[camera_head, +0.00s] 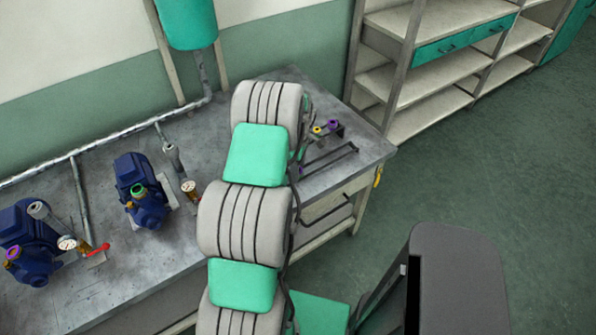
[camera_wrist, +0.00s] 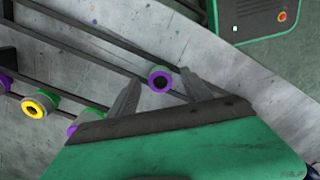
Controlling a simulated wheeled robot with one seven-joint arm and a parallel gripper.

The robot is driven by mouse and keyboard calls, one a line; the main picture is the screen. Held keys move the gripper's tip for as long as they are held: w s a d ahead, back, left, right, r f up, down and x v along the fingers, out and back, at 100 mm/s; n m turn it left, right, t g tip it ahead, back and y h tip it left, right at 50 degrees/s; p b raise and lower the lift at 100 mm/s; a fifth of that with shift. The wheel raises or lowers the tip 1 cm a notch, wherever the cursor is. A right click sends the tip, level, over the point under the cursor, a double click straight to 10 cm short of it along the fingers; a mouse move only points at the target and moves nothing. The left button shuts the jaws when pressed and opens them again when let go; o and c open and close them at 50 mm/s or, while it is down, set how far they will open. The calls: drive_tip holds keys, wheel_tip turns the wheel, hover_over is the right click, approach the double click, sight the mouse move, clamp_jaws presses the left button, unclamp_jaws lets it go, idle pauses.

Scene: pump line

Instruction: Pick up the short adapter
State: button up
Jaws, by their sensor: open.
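In the wrist view my gripper (camera_wrist: 160,76) is open, with one finger on each side of a green adapter with a purple ring end (camera_wrist: 160,82). I cannot tell whether the fingers touch it. A green adapter with a yellow end (camera_wrist: 38,104) and another with a purple end (camera_wrist: 88,118) lie to the left. A further purple end (camera_wrist: 4,83) shows at the left edge. Which one is the short adapter is not clear. In the head view a yellow end (camera_head: 317,130) and a purple end (camera_head: 334,125) show beyond my arm, which hides my gripper.
Dark rack rails (camera_wrist: 85,45) run beside the adapters on the grey bench (camera_head: 130,260). Blue pumps (camera_head: 143,190) with valves and gauges stand on the bench at left. A shelf unit (camera_head: 440,60) stands behind.

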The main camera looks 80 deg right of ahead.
clamp_jaws()
idle(0.5)
